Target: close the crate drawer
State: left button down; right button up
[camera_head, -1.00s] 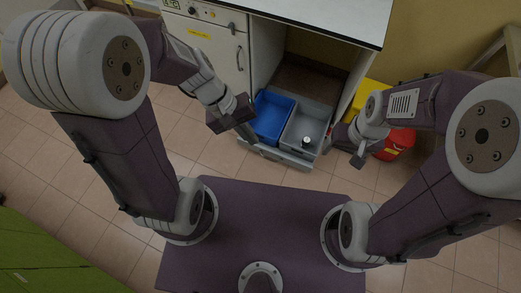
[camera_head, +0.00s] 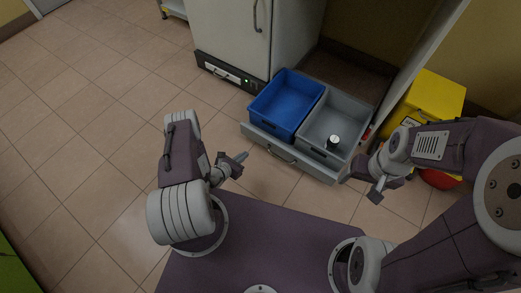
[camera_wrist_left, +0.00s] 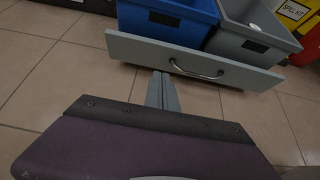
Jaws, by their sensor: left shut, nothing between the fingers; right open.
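The crate drawer (camera_head: 295,160) is pulled out from under the bench, with a grey front panel and a metal handle (camera_head: 282,157). It carries a blue crate (camera_head: 262,122) and a grey crate (camera_head: 318,147). In the left wrist view the drawer front (camera_wrist_left: 150,50) and its handle (camera_wrist_left: 196,72) lie just beyond my fingers. My left gripper (camera_head: 243,157) is shut and empty, in front of the drawer's left part and apart from it. It also shows in the left wrist view (camera_wrist_left: 163,78). My right gripper (camera_head: 379,190) is open, right of the drawer's right end.
A small dark, white-topped container (camera_head: 333,141) is in the grey crate. A yellow box (camera_head: 434,96) and a red object (camera_head: 438,179) are at the right. A white cabinet (camera_head: 230,37) stands left of the drawer bay. Tiled floor is clear at left.

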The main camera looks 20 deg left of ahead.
pick_arm(q)
jog(key=shift+w, duration=0.15)
jog(key=b, duration=0.7)
send_near(263, 138)
notch_tip(263, 138, down, 4)
jog(key=w, duration=0.2)
jog(key=w+d+b, duration=0.1)
jog(key=w, duration=0.1)
jog(key=shift+w+d+r+b, duration=0.2)
jog(key=shift+d+b, duration=0.1)
jog(key=shift+b, duration=0.1)
jog(key=shift+w+d, duration=0.1)
jog(key=shift+w, duration=0.15)
jog(key=shift+w+r, duration=0.1)
jog(key=shift+r, duration=0.05)
